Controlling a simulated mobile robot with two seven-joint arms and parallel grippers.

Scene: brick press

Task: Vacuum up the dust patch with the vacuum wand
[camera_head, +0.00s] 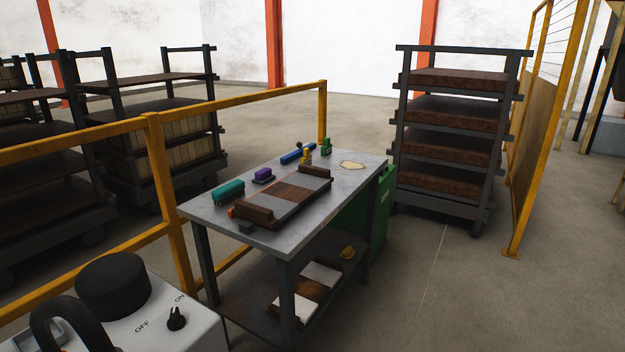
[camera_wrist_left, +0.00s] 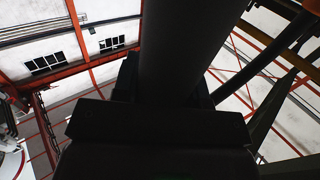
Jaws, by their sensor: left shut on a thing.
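A pale tan patch, which looks like the dust patch (camera_head: 352,165), lies on the grey table top (camera_head: 345,184) near its far right corner. In the left wrist view, my left gripper (camera_wrist_left: 168,88) is shut on a thick dark tube, which I take to be the vacuum wand (camera_wrist_left: 180,45). The tube runs up out of the picture, and its nozzle is not visible. The wrist camera faces the walls and roof beams, and no table shows there. Neither gripper shows in the head view.
A white vacuum body (camera_head: 150,325) with a black hose and an ON/OFF knob (camera_head: 176,318) stands at lower left. On the table are a teal block (camera_head: 229,192), a brick mould (camera_head: 285,195) and small coloured items. A yellow rail (camera_head: 240,103) runs behind; a brick rack (camera_head: 455,130) stands beyond.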

